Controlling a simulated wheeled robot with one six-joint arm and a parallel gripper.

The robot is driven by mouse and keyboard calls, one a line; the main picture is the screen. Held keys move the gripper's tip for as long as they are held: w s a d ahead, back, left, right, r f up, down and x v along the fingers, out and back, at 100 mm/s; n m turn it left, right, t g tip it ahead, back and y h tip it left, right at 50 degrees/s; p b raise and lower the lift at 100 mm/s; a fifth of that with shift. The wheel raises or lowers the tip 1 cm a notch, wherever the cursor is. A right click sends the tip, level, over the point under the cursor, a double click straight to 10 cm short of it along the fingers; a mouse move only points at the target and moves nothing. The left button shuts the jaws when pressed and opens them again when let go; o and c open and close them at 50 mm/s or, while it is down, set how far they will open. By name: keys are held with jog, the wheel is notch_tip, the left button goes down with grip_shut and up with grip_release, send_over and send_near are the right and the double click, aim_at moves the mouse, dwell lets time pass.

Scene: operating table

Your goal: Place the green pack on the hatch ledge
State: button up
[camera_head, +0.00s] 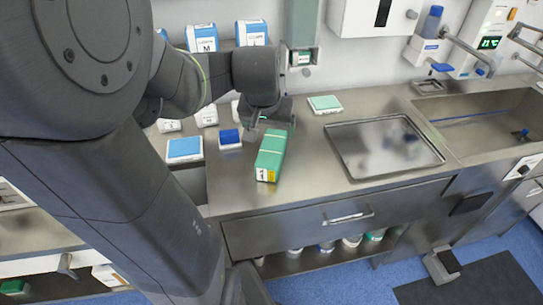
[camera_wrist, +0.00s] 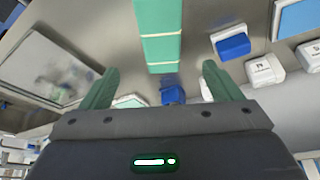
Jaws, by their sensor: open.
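The green pack (camera_head: 270,155) is a long green box with a white and yellow near end. It lies on the steel counter near its front left edge. My gripper (camera_head: 272,121) is above the pack's far end. In the wrist view, my gripper (camera_wrist: 160,70) has its two green fingers spread wide with nothing gripped. The pack (camera_wrist: 160,35) shows centred ahead of the gap, with clear space on both sides. A green-grey upright wall housing (camera_head: 304,22) has a small opening with a green item at its foot; I cannot tell if this is the hatch ledge.
A steel tray (camera_head: 345,160) lies to the right, before a sink (camera_head: 490,118). A small green-white box (camera_head: 325,104) lies behind. Blue-topped boxes (camera_head: 184,149) and a small blue-lidded box (camera_head: 229,138) stand left of the pack. Counter between pack and tray is clear.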

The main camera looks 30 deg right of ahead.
aim_at(272, 147)
jog(key=x, duration=1.3)
jog(key=shift+w+f+p, duration=0.3)
jog(key=shift+p, duration=0.05)
jog(key=c, duration=1.3)
notch_tip(272, 147, up, 10)
jog(key=shift+f, duration=0.1)
